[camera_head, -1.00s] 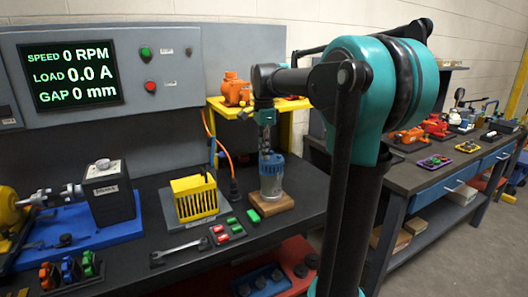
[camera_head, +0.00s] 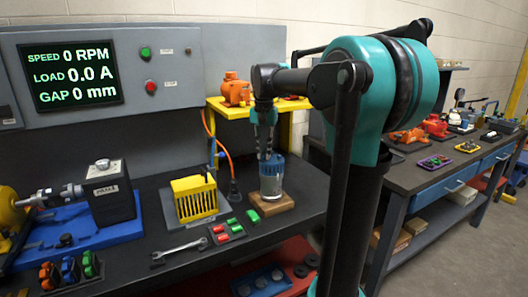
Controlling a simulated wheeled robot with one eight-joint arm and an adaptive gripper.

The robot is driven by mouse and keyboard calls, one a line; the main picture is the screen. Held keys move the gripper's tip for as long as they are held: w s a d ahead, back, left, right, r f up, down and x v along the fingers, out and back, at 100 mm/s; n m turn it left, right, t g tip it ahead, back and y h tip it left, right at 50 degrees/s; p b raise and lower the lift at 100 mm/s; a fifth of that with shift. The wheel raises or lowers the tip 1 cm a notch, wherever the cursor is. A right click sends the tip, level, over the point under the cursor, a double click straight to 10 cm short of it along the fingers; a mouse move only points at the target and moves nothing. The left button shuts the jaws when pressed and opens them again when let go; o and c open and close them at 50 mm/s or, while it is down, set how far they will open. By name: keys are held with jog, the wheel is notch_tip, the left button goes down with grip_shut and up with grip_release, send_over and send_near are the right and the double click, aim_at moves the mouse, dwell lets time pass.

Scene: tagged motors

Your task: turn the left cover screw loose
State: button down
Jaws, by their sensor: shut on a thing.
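A small upright motor (camera_head: 271,186) with a silver body and a blue top cover stands on a wooden block (camera_head: 282,206) on the black bench. My gripper (camera_head: 265,156) points straight down onto the left part of the blue cover. Its fingers are closed at the cover's top, shut on the left cover screw. The screw itself is too small, and hidden by the fingertips, to make out. My arm's teal and black links fill the right middle of the view.
A yellow slotted guard (camera_head: 195,197) stands left of the motor. A wrench (camera_head: 180,251) and a tray with red and green pieces (camera_head: 228,232) lie in front. A yellow shelf (camera_head: 222,108) with an orange motor (camera_head: 236,91) is behind. The screen (camera_head: 71,75) reads 0 RPM.

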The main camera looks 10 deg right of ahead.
jog(key=n, duration=0.4)
jog(key=shift+f+n, duration=0.1)
jog(key=shift+n, duration=0.2)
jog(key=n, duration=1)
jog(key=shift+n, duration=0.4)
jog(key=n, duration=0.4)
jog(key=shift+n, duration=0.4)
jog(key=c, duration=1.5)
grip_release()
